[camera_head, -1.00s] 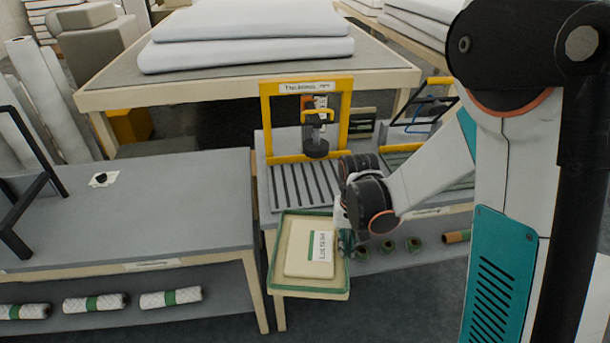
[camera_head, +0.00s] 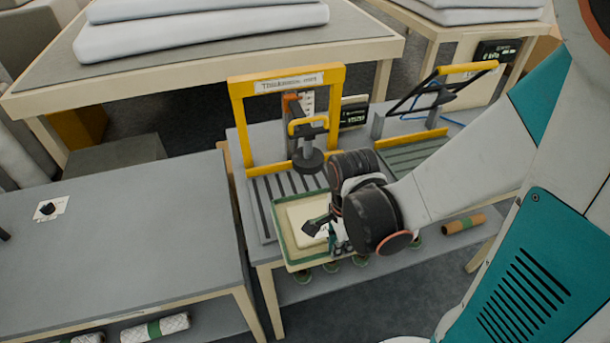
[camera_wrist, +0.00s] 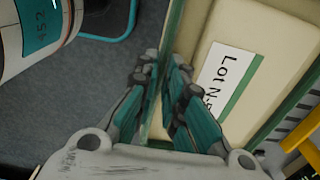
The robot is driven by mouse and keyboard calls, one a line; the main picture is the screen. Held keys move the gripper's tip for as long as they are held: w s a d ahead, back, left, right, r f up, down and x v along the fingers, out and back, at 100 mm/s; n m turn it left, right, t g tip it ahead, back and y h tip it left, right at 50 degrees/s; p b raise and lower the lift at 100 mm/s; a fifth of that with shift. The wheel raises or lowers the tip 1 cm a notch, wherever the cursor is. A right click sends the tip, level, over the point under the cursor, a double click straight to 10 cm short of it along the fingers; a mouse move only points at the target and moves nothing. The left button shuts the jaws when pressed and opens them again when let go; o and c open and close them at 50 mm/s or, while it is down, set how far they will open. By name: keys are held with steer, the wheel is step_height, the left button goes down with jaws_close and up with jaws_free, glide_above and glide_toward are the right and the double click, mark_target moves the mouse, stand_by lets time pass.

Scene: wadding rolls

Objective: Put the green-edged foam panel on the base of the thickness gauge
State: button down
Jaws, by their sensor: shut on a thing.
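The green-edged foam panel (camera_head: 302,211) is cream, with a raised middle. It also shows in the wrist view (camera_wrist: 210,32), with a white "Lot N.." label and a green stripe. My gripper (camera_head: 332,228) is at its right side in the head view and shut on its edge; in the wrist view the fingers (camera_wrist: 164,80) pinch this edge. The thickness gauge (camera_head: 238,112) has a yellow frame, a dark round foot and a grey slatted base (camera_head: 262,190). The panel overlaps the base's front part in the picture; I cannot tell whether it touches it.
A second yellow-framed device (camera_head: 437,134) stands to the right. A grey table (camera_head: 120,235) is at left, with a small black object (camera_head: 47,208) on white paper. Rolls lie on lower shelves. A table with thick white pads (camera_head: 200,32) stands behind.

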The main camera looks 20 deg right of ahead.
mark_target(318, 200)
steer(key=w+b, duration=0.2)
steer(key=w, duration=1.2)
steer(key=shift+w, duration=0.4)
steer(key=f, duration=0.1)
steer(key=f+b, duration=0.1)
steer(key=f, duration=0.1)
steer(key=shift+w+f+b, duration=0.3)
steer(key=shift+w+f, duration=0.05)
steer(key=shift+f, duration=0.05)
steer(key=shift+r, duration=0.1)
steer(key=c, duration=2.1)
jaws_free()
steer(key=o, duration=0.4)
